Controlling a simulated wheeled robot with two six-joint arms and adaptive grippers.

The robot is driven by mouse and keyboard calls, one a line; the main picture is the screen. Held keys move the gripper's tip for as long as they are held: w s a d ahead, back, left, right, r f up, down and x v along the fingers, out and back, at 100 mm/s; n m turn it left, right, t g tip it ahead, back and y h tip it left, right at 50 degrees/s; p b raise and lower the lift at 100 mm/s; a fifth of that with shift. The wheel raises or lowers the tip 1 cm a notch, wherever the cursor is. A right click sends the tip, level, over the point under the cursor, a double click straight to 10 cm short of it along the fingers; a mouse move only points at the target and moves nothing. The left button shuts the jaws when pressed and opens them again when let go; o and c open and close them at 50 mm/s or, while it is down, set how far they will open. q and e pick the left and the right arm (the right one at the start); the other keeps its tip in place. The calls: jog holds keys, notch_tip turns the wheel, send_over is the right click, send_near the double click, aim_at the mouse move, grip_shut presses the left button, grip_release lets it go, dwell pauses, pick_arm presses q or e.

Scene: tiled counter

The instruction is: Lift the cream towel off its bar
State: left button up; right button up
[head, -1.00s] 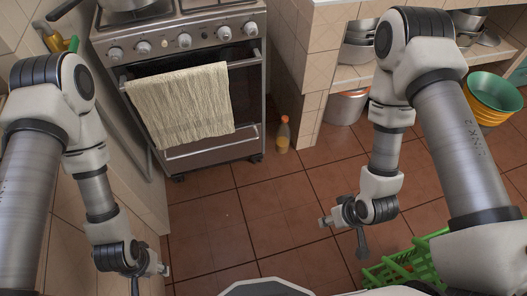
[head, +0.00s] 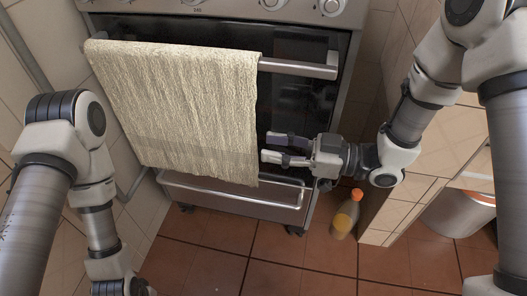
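The cream towel (head: 180,105) hangs draped over the oven door's bar (head: 298,68), covering its left and middle part. The bar's right end is bare. My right gripper (head: 272,148) is just beside the towel's lower right edge, with its fingers pointing left at the towel. The fingers are apart and nothing shows between them. Whether a fingertip touches the cloth is hard to tell. My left arm is at the lower left. Its gripper is cut off by the bottom edge of the head view.
The oven (head: 300,105) stands ahead, with a lower drawer handle (head: 235,196) below the towel. A bottle with an orange cap (head: 346,214) stands on the floor near the tiled pillar (head: 432,150). A metal pot (head: 458,212) is at the right. The tiled floor in front is clear.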

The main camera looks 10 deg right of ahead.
jog(key=b+x, duration=0.1)
jog(key=x, duration=0.3)
jog(key=shift+w+a+f, duration=0.1)
jog(key=shift+w+a, duration=0.05)
jog(key=shift+a, duration=0.05)
jog(key=shift+c, duration=0.3)
grip_shut()
